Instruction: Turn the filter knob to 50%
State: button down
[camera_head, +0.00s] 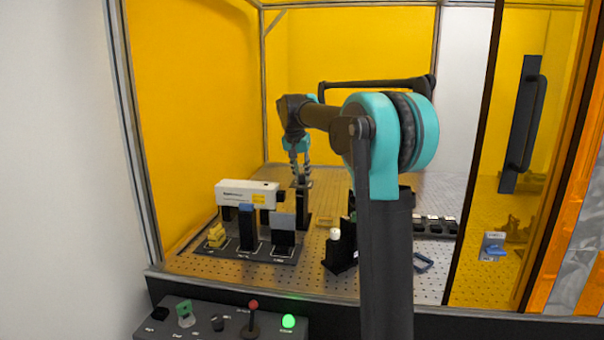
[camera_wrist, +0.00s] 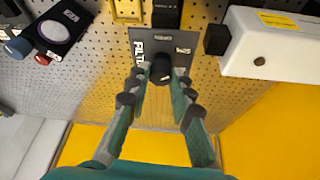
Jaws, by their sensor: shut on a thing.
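In the wrist view, the filter knob (camera_wrist: 160,70) is a round black knob on a dark plate (camera_wrist: 146,46). The plate has white lettering that looks like "FILT" at left, with small marks near the top and right that are hard to read. My gripper (camera_wrist: 161,76) has its two fingers closed on either side of the knob, holding it. Where the knob's pointer aims cannot be told. In the head view, my gripper (camera_head: 302,180) reaches down at the top of the dark filter post (camera_head: 303,212), and the knob itself is too small to make out.
A white laser box (camera_head: 248,193) stands just left of the post; it is at upper right in the wrist view (camera_wrist: 270,45). Black mounts and small parts sit on the perforated table. A control panel (camera_head: 222,323) with a red-topped lever is in front. Yellow walls enclose the table.

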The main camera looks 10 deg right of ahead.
jog(key=shift+m+h, duration=0.3)
jog(key=shift+m, duration=0.2)
jog(key=c, duration=1.3)
grip_release()
jog(key=shift+c, duration=0.2)
jog(key=v, duration=1.2)
